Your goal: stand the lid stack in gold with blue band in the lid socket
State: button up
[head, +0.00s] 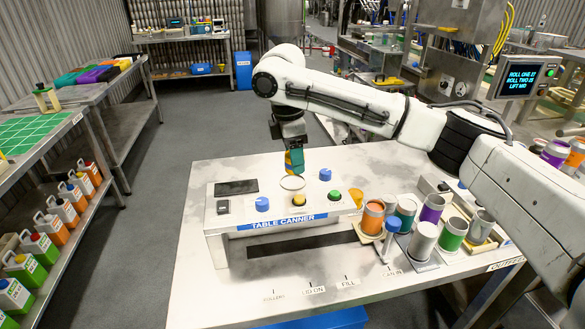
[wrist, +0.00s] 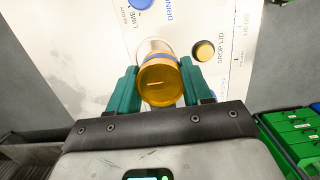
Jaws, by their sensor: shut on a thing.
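My gripper (wrist: 160,84) has teal fingers and is shut on the lid stack in gold with blue band (wrist: 158,88). In the wrist view the stack's gold round end faces the camera, with the blue band just beyond it. In the head view my gripper (head: 294,162) hangs over the table canner (head: 275,207), with little of the stack showing. The lid socket (head: 292,183) is a pale round opening in the canner's top, just below my gripper. In the wrist view the socket's rim (wrist: 147,43) shows behind the stack. Whether the stack touches the socket I cannot tell.
Blue knobs (head: 325,174), a yellow button (head: 334,195) and a green button surround the socket. In the wrist view a yellow button (wrist: 204,50) is close right of the stack. Several coloured cans (head: 453,234) stand right of the canner. The table's left front is clear.

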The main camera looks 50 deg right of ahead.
aim_at(287, 152)
jog(key=shift+w+d+f, duration=0.1)
jog(key=shift+w+f, duration=0.3)
jog(key=shift+f, duration=0.1)
jog(key=shift+w+f+p, duration=0.1)
jog(key=shift+f+p, duration=0.25)
jog(key=shift+f, duration=1.35)
jog(key=shift+f, duration=0.15)
jog(key=o, duration=1)
jog(key=shift+r, duration=0.2)
jog(key=r, duration=0.8)
jog(key=a+r+b, duration=0.1)
jog(key=r, duration=0.3)
jog(key=shift+w, duration=0.4)
